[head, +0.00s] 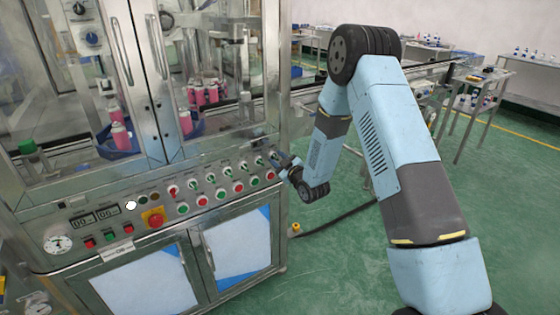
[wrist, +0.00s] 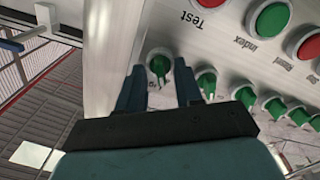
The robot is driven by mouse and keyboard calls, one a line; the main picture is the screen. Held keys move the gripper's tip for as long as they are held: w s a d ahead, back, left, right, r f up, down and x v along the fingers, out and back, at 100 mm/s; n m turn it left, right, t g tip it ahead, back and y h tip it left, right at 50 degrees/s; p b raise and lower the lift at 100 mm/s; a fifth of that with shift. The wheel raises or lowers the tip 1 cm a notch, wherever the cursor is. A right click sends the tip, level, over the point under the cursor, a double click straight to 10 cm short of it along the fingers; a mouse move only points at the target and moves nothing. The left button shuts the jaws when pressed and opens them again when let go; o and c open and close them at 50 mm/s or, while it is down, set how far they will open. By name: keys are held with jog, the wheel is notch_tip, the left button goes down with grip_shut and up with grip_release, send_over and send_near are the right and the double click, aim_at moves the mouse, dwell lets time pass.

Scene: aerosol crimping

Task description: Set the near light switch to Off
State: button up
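A green rotary switch (wrist: 159,66) on a pale round base sits at the end of a row of similar switches in the wrist view. Its label is not visible, so I cannot tell whether it is the near light switch. My gripper (wrist: 160,80) is open, with one dark finger on each side of this switch. Gaps show between the fingers and the green handle. In the head view my gripper (head: 281,160) is at the right end of the machine's control panel (head: 115,213), partly covering the last switch there.
More green switches (wrist: 207,82) continue the row beside my gripper. A red button (wrist: 210,3) marked Test and a green button (wrist: 269,19) marked Index are close by. A red emergency button (head: 154,219) is further left on the panel.

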jog(key=v, duration=1.3)
jog(key=shift+s+d, duration=0.25)
jog(key=shift+s, duration=0.05)
